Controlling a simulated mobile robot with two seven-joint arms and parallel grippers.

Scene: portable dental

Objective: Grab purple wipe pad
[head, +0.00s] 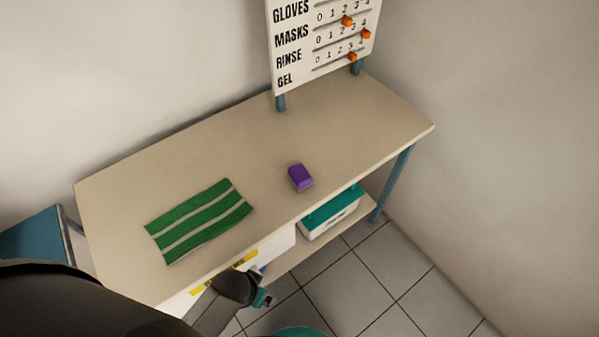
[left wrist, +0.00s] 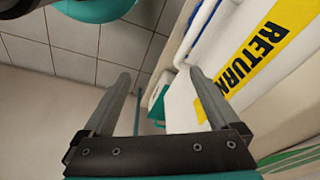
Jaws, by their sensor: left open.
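The purple wipe pad (head: 300,175) is a small block with a paler lower edge. It lies on the beige table (head: 240,150), right of the middle, near the front edge. My left gripper (head: 263,283) is low in front of the table, below the tabletop and apart from the pad. In the left wrist view its two fingers (left wrist: 158,80) are spread with nothing between them. The pad does not show in that view. My right gripper is not in view.
A green-and-white striped cloth (head: 200,220) lies on the table's left. A white panel with a yellow RETURN label (left wrist: 258,45) is close beside the left gripper. A white box with teal lid (head: 330,212) sits on the lower shelf. A counter board (head: 325,45) stands at the back.

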